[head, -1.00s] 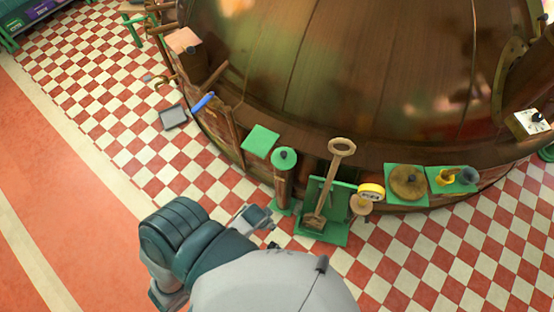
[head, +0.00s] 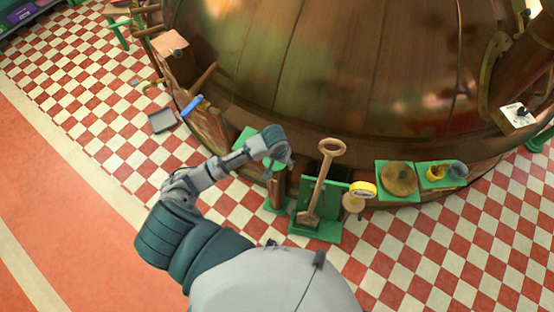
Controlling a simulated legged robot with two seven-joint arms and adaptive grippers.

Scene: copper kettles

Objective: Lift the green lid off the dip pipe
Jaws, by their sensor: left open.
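The dip pipe (head: 275,193) is a brown upright post in front of the copper kettle. Its green lid (head: 277,167) is mostly hidden behind my left gripper (head: 279,152), with only a bit of green showing below the hand. My left gripper is open and appears over the lid. I cannot tell whether it touches the lid. My right gripper is out of view.
The copper kettle (head: 330,70) fills the top. A green square pad (head: 243,139) lies left of the pipe, partly covered. A wooden shovel (head: 320,185) on a green stand (head: 335,222) stands close to its right. A yellow gauge (head: 362,190) is beyond.

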